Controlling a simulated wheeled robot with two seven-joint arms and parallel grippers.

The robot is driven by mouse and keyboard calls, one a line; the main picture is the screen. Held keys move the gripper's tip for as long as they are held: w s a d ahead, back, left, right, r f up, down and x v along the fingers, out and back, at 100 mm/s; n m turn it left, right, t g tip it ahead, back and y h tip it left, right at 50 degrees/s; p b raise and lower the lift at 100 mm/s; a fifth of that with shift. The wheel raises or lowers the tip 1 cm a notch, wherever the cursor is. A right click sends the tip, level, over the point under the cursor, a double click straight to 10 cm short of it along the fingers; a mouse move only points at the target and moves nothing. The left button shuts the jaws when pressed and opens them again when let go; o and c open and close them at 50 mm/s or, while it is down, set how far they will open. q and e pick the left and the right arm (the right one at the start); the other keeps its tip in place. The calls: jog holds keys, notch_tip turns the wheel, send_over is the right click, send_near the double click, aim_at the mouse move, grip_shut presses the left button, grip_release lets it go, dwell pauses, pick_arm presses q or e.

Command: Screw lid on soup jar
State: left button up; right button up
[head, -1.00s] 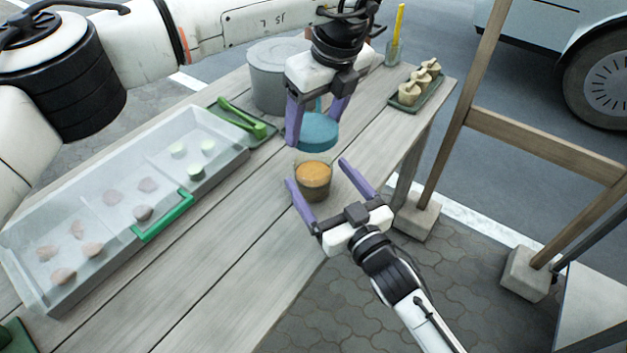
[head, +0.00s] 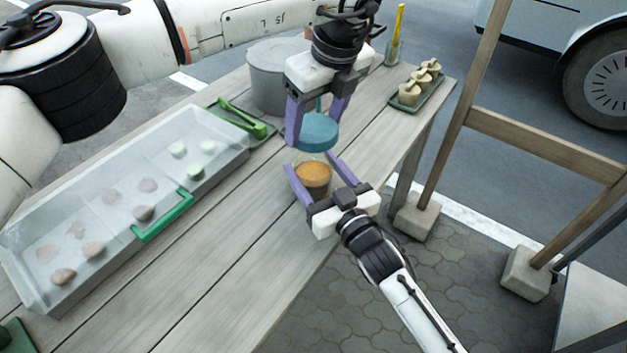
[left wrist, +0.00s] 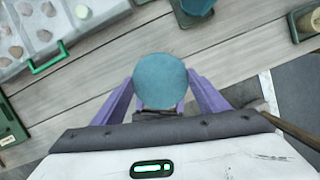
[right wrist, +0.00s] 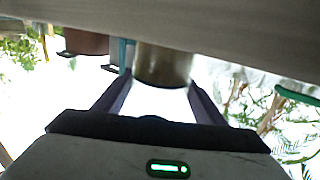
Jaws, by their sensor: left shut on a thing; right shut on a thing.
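The soup jar (head: 313,177), clear with orange-brown soup inside, stands upright on the wooden table near its front edge. My right gripper (head: 312,174) is shut on the jar, one purple finger on each side; the jar also shows between the fingers in the right wrist view (right wrist: 163,65). The teal lid (head: 318,130) is held by my left gripper (head: 314,118), which is shut on it above the jar. In the left wrist view the round lid (left wrist: 160,81) sits between the purple fingers and hides the jar. In the head view the lid appears just above the jar's rim.
A clear bin with a green handle (head: 165,217) and pale pieces inside lies to the left. Green tongs (head: 243,119) rest on a tray beside a grey pot (head: 270,75). A tray of small cups (head: 418,92) is at the back right. The table's front is clear.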

pick_arm(q)
send_near(314, 155)
jog(key=shift+s+a+f, duration=0.35)
jog(key=shift+s+f, duration=0.15)
jog(key=shift+f, duration=0.05)
jog(key=shift+s+a+f, duration=0.35)
jog(key=shift+s+f, duration=0.15)
jog(key=shift+f, duration=0.1)
jog(key=shift+f, duration=0.15)
jog(key=shift+f, duration=0.75)
jog(key=shift+f, duration=0.4)
jog(key=shift+a+f, duration=0.1)
jog(key=shift+f, duration=0.45)
jog(key=shift+r, duration=0.6)
dwell(0.4)
jog(key=shift+r, duration=0.15)
dwell(0.3)
jog(key=shift+f, duration=0.75)
dwell(0.6)
jog(key=shift+r, duration=0.15)
